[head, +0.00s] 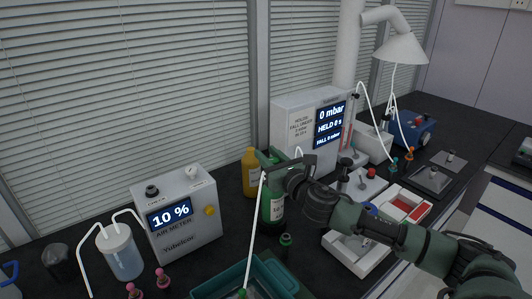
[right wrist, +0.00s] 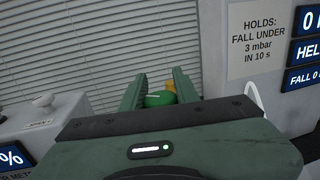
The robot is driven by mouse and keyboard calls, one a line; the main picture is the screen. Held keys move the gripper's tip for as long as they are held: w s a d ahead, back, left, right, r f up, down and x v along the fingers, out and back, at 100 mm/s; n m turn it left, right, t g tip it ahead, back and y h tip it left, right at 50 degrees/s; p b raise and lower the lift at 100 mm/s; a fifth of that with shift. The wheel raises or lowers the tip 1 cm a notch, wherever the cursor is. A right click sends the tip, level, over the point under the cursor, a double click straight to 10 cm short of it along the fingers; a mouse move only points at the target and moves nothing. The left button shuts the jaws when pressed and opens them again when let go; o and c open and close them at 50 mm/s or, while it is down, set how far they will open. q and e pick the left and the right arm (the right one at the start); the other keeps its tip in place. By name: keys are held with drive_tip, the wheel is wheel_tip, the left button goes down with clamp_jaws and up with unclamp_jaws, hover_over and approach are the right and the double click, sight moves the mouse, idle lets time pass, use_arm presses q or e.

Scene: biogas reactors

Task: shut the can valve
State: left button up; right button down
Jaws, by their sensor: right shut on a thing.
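A green can (head: 273,208) with a white label stands upright on the dark bench in the middle of the head view. My right gripper (head: 270,168) is at its top, coming in from the right, and is shut on it there. In the right wrist view, the two fingers (right wrist: 158,90) stand on either side of the can's rounded green top (right wrist: 158,99). The valve itself is hidden by the gripper, and I cannot tell its setting. My left gripper is not in view.
A yellow bottle (head: 250,172) stands just behind the can. The air meter (head: 180,215) reads 10 % at the left; the pressure box (head: 300,125) reads 0 mbar behind. A teal tray (head: 235,283) lies in front. A white tube runs down close to the can.

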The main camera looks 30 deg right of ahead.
drive_tip(key=m+g+h+p, duration=0.2)
drive_tip(key=m+h, duration=0.1)
drive_tip(key=h, duration=0.1)
drive_tip(key=d+m+g+h+p, duration=0.1)
drive_tip(key=m+g+h+p, duration=0.1)
drive_tip(key=m+h, duration=0.1)
drive_tip(key=s+m+g+h+p, duration=0.1)
drive_tip(key=m+g+h+p, duration=0.1)
drive_tip(key=h, duration=0.3)
drive_tip(key=shift+d+r+m+p, duration=0.15)
drive_tip(key=shift+d+m+p, duration=0.15)
drive_tip(key=shift+d+m, duration=0.15)
drive_tip(key=shift+s+d+m+g+h+p, duration=0.15)
drive_tip(key=shift+m+g+h+p, duration=0.1)
drive_tip(key=shift+m+g+h, duration=0.6)
drive_tip(key=shift+s+d+m+g+h+p, duration=0.1)
drive_tip(key=shift+m+g+h+p, duration=0.1)
drive_tip(key=shift+m+g+h, duration=0.65)
drive_tip(key=shift+g, duration=0.4)
drive_tip(key=c, duration=1.1)
unclamp_jaws()
drive_tip(key=shift+f, duration=0.2)
